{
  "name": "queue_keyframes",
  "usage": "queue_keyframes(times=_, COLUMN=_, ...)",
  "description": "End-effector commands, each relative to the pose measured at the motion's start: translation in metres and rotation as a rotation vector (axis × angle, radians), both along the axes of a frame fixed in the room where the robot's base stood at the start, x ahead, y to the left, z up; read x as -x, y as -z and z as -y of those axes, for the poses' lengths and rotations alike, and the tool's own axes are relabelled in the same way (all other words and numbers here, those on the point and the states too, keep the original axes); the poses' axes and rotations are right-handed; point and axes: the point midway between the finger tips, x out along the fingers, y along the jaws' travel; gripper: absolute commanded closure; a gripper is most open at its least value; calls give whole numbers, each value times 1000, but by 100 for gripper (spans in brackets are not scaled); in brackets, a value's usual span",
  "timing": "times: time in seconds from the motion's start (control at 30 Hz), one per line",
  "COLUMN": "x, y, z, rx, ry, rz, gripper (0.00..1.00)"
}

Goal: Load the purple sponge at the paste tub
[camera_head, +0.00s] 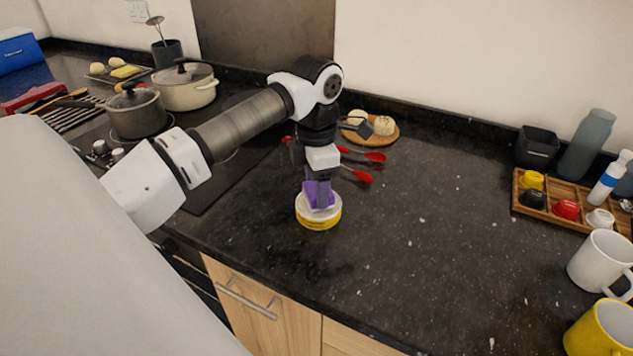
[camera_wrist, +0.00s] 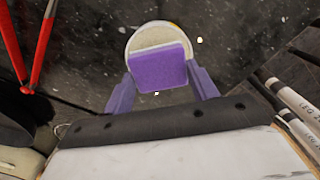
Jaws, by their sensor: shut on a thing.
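The purple sponge (camera_wrist: 158,68) is between the two purple fingers of my gripper (camera_wrist: 161,88) in the wrist view. In the head view the sponge (camera_head: 318,194) shows at the lower end of my gripper (camera_head: 320,200), which points down. My gripper is shut on the sponge. The paste tub (camera_head: 318,217) is round, with a white top and a yellow side, and stands on the dark counter. The sponge is over the tub's opening, and the pale tub rim (camera_wrist: 133,40) shows around its far side in the wrist view. I cannot tell whether the sponge touches the paste.
Red utensils (camera_head: 358,175) lie just behind the tub, near a round wooden board (camera_head: 384,131). Pots (camera_head: 137,112) stand on the hob at left. A wooden tray (camera_head: 551,204) with small cups and several mugs (camera_head: 601,262) stand at right. The counter's middle is clear.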

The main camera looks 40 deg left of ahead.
Motion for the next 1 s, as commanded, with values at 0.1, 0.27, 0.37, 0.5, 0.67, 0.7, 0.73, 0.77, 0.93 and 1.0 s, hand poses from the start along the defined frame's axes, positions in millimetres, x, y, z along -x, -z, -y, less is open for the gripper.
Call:
queue_keyframes(times=0.1, x=0, y=0, z=0, rx=0, ry=0, rz=0, gripper=60)
queue_keyframes(times=0.27, x=0, y=0, z=0, rx=0, ry=0, rz=0, gripper=60)
queue_keyframes(times=0.37, x=0, y=1, z=0, rx=0, ry=0, rz=0, gripper=60)
queue_keyframes(times=0.5, x=0, y=3, z=0, rx=0, ry=0, rz=0, gripper=60)
queue_keyframes(times=0.67, x=0, y=5, z=0, rx=0, ry=0, rz=0, gripper=60)
queue_keyframes(times=0.7, x=0, y=5, z=0, rx=0, ry=0, rz=0, gripper=60)
queue_keyframes(times=0.73, x=0, y=6, z=0, rx=0, ry=0, rz=0, gripper=60)
queue_keyframes(times=0.77, x=0, y=6, z=0, rx=0, ry=0, rz=0, gripper=60)
queue_keyframes(times=0.93, x=0, y=8, z=0, rx=0, ry=0, rz=0, gripper=60)
queue_keyframes(times=1.0, x=0, y=9, z=0, rx=0, ry=0, rz=0, gripper=60)
